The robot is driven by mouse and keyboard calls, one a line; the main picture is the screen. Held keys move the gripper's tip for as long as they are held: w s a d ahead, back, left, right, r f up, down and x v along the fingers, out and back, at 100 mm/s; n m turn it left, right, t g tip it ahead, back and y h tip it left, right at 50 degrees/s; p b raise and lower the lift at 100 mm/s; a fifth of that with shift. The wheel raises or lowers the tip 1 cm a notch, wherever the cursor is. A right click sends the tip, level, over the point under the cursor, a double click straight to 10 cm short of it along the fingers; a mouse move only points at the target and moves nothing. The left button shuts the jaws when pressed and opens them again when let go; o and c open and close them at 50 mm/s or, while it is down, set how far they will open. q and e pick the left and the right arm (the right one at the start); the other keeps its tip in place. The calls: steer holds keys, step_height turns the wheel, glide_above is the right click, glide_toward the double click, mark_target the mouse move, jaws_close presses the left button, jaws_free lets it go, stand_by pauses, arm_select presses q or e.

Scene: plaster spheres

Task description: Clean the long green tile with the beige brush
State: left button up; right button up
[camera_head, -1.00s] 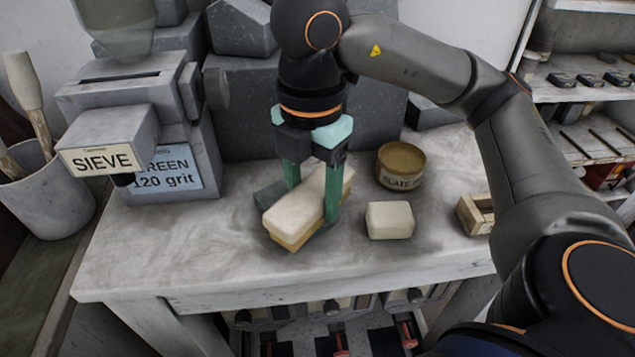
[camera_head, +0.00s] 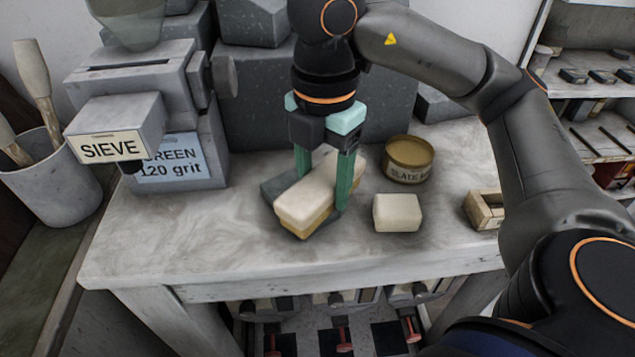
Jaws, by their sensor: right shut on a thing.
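The beige brush (camera_head: 310,197) is a long block with a cream top and a yellowish lower layer. My right gripper (camera_head: 325,180) is shut on it from above, with green fingers on either side. The brush lies slantwise over a flat dark slab (camera_head: 276,186) on the worktable. The slab looks dark grey, with its left corner showing and most of it hidden under the brush. It may be the long green tile, but no clear green shows. I cannot tell whether brush and slab touch. My left gripper is not in view.
A small cream block (camera_head: 397,213), an open tin (camera_head: 408,158) and a wooden box (camera_head: 484,209) stand right of the brush on the worktable (camera_head: 170,255). A grey sieve machine (camera_head: 165,110) stands at left. Grey stone blocks stand behind. The table's front left is clear.

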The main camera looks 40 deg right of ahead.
steer(key=shift+w+d, duration=0.2)
steer(key=shift+d, duration=0.7)
steer(key=shift+a, duration=0.1)
steer(key=shift+s+a+r+p, duration=0.1)
steer(key=shift+s+a+p, duration=0.15)
steer(key=shift+a, duration=0.5)
steer(key=shift+s+a+p, duration=0.15)
steer(key=shift+a, duration=0.55)
steer(key=shift+s+a+p, duration=0.15)
steer(key=shift+a, duration=0.5)
steer(key=shift+w+d+r+p, duration=0.15)
steer(key=shift+d+r, duration=0.2)
steer(key=shift+d, duration=0.2)
steer(key=shift+w+d+r+p, duration=0.15)
steer(key=shift+d+r, duration=0.15)
steer(key=shift+d, duration=0.25)
